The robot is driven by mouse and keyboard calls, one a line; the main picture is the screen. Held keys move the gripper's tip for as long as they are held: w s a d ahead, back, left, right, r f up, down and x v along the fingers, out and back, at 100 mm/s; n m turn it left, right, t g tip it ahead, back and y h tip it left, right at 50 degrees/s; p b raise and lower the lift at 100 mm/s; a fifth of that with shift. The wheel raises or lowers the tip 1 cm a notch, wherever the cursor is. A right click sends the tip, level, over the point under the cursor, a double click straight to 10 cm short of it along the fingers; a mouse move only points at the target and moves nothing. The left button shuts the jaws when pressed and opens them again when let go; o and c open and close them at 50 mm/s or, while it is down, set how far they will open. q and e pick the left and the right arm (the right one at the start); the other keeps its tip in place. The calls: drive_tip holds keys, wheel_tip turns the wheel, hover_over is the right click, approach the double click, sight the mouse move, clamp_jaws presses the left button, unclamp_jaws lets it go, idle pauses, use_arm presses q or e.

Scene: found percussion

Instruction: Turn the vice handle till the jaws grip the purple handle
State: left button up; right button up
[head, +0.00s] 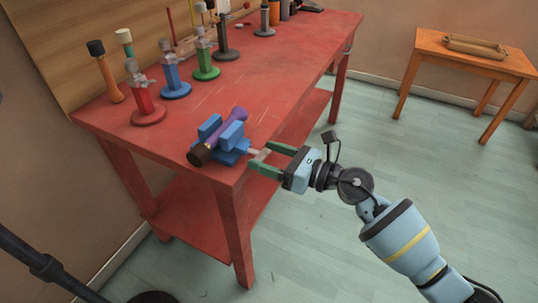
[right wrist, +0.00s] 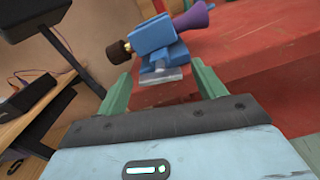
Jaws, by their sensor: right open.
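The blue vice (head: 234,134) sits at the near corner of the red workbench. The purple handle (head: 238,114), with a dark brown end, lies between its jaws; I cannot tell whether the jaws touch it. The vice handle (head: 258,155) is a pale grey piece on the vice's side facing my right gripper. My right gripper (head: 271,160) is open, with its green fingers on either side of the vice handle. In the right wrist view the vice handle (right wrist: 161,77) shows between the fingertips, below the blue vice (right wrist: 152,38) and the purple handle (right wrist: 194,19). My left gripper is out of view.
The red workbench (head: 285,95) carries several upright coloured stands, including red (head: 143,106), blue (head: 174,80) and green (head: 205,65) ones, along its back. A small orange table (head: 470,57) stands at the far right. The floor right of the bench is mostly clear.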

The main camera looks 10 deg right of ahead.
drive_tip(key=shift+a, duration=0.1)
drive_tip(key=c, duration=1)
drive_tip(key=shift+r+m+p, duration=0.1)
drive_tip(key=shift+m+p, duration=0.85)
drive_tip(key=shift+m, duration=0.05)
drive_tip(key=m+p, duration=0.3)
drive_tip(key=m, duration=0.1)
drive_tip(key=shift+w, duration=0.1)
drive_tip(key=m+p, duration=0.2)
drive_tip(key=m, duration=0.1)
drive_tip(key=shift+m, duration=0.3)
drive_tip(key=shift+m+p, duration=0.65)
drive_tip(key=shift+m, duration=0.45)
drive_tip(key=shift+f, duration=0.2)
drive_tip(key=o, duration=1)
